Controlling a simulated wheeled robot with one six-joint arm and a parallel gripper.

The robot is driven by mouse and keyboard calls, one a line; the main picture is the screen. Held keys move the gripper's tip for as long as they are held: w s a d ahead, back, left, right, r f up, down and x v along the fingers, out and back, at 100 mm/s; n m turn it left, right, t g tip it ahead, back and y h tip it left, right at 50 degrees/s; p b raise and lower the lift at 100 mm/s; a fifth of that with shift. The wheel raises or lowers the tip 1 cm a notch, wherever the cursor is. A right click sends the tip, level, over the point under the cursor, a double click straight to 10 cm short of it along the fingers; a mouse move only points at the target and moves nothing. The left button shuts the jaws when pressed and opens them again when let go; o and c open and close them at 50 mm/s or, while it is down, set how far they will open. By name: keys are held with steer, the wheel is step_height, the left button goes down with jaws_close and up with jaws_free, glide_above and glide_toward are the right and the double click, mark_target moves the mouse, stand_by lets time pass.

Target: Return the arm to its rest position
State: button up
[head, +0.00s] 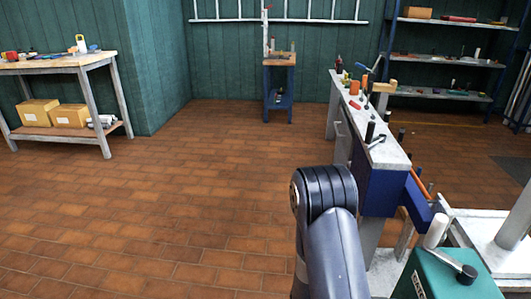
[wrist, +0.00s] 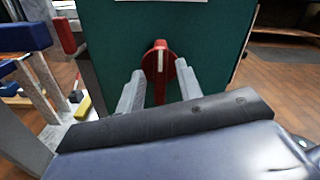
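My arm (head: 330,225) rises from the bottom middle of the head view and bends at a dark joint; its gripper does not show there. In the wrist view my gripper (wrist: 159,70) has its two grey fingers apart, with nothing held between them. The fingers point at a green panel (wrist: 215,42) with a red rotary handle (wrist: 158,60) on it. The handle shows between and beyond the fingertips; I cannot tell how much gap there is.
A grey bench (head: 378,140) with tools runs along my right. A green box (head: 440,280) stands close at bottom right. A wooden table (head: 60,63) with cardboard boxes below stands at left, shelves (head: 440,55) at back right. The brick floor between is clear.

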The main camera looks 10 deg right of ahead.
steer(key=n, duration=0.6)
stand_by(0.4)
steer(key=shift+p, duration=0.3)
